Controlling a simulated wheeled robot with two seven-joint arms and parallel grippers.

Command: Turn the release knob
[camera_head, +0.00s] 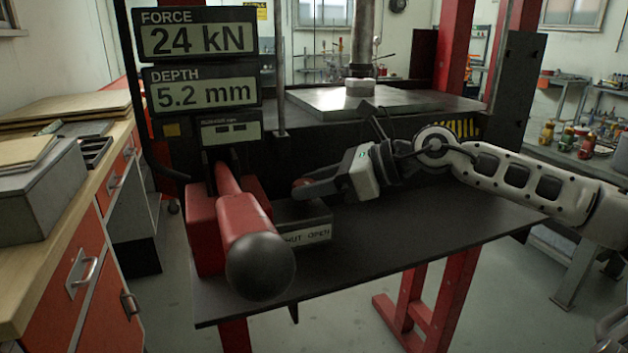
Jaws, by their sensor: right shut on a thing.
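The release knob (300,183) is a small reddish piece on top of a grey box (303,238). The box front has a label whose readable part says "OPEN", with the start of the label cut off by the lever. My right gripper (310,189) reaches in from the right and is shut on the knob. Its dark fingers hide most of the knob, so I cannot tell which way it is turned. My left gripper is not in view.
A red pump lever with a black ball end (260,265) juts toward me, just left of the box. Displays (200,62) above read 24 kN and 5.2 mm. A press plate (380,100) stands behind. The dark table (420,240) is clear on the right.

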